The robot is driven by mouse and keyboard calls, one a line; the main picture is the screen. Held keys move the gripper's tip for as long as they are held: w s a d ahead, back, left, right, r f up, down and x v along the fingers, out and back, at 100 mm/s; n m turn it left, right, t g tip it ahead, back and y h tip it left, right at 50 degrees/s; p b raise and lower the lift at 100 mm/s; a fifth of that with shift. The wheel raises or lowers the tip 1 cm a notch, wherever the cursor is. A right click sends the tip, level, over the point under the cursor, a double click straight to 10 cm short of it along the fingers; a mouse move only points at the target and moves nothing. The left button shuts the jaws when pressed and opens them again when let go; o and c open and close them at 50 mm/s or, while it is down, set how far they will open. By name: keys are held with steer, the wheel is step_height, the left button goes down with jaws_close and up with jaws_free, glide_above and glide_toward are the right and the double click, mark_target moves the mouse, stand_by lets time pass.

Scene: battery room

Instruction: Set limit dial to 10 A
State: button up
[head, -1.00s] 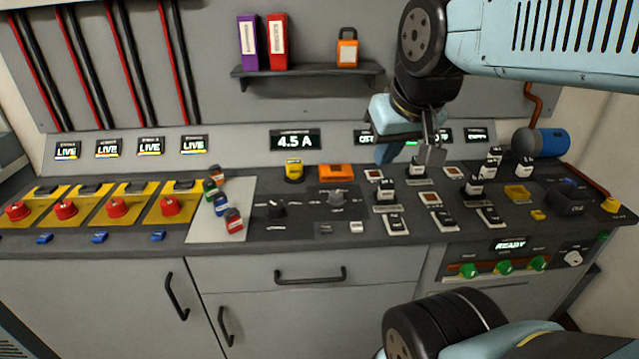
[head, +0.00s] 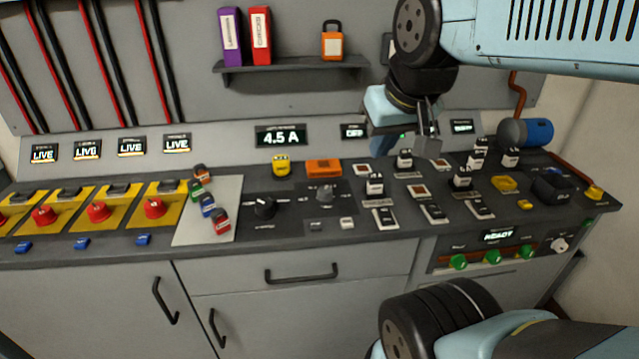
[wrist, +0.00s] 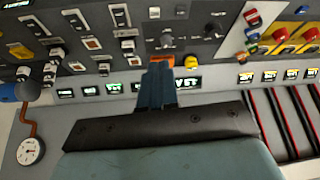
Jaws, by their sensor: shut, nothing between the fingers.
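The display (head: 281,136) on the sloped back panel reads 4.5 A. Below it on the console are a black rotary knob (head: 264,208) and a grey rotary knob (head: 326,194) with small marks around it. The marks are too small to read, so I cannot tell which is the limit dial. In the wrist view the grey knob (wrist: 167,41) is near the top centre. My gripper (head: 428,143) is shut and empty, in the air above the console, to the right of both knobs in the head view. Its fingers also show in the wrist view (wrist: 158,86).
Black and white switches (head: 375,185) fill the console right of the knobs. An orange block (head: 323,167) and a yellow button (head: 281,166) sit behind them. Small coloured padlock-like pieces (head: 208,206) lie on a pale plate (head: 190,234) at left, beside red knobs (head: 155,208).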

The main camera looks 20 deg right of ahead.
steer(key=shift+o, duration=1.4)
steer(key=shift+w, duration=0.25)
steer(key=o, duration=1)
steer(key=w+f+m, duration=0.1)
steer(key=w+m, duration=0.2)
steer(key=w+f+m+g+y, duration=0.1)
steer(key=w+f+m, duration=0.1)
steer(key=w+m, duration=0.2)
steer(key=w+f+m+g, duration=0.1)
steer(key=w+m, duration=0.2)
steer(key=w, duration=0.1)
steer(key=shift+w+f+m, duration=0.2)
steer(key=shift+w+m, duration=0.05)
steer(key=shift+m, duration=0.05)
steer(key=m+g+y, duration=0.1)
steer(key=m+y, duration=0.2)
steer(key=m, duration=1)
glide_toward(326, 189)
steer(key=x, duration=0.9)
steer(key=shift+s+a+f, duration=0.1)
steer(key=shift+f, duration=0.05)
steer(key=shift+c, duration=0.4)
steer(key=c, duration=1)
